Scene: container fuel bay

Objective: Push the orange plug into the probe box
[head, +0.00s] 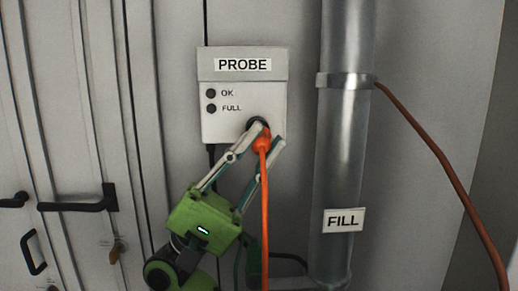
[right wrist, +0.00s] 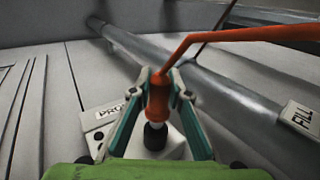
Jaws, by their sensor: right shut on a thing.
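The orange plug (head: 262,143) is held at the lower right of the grey probe box (head: 243,95), in front of its dark round socket (head: 253,122). My right gripper (head: 268,136) is shut on the plug, with one finger on each side. In the right wrist view the plug (right wrist: 158,98) sits between the fingertips (right wrist: 160,76), its pale tip pointing at the black socket (right wrist: 155,136). The tip looks close to or at the socket; I cannot tell whether it has entered. The OK and FULL lamps look dark. My left gripper is not in view.
An orange cable (head: 264,210) hangs down from the plug. A metal pipe (head: 342,130) with a FILL label (head: 344,220) stands to the right, with a brown-orange cable (head: 440,155) clamped to it. Container doors with black handles (head: 80,205) are at left.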

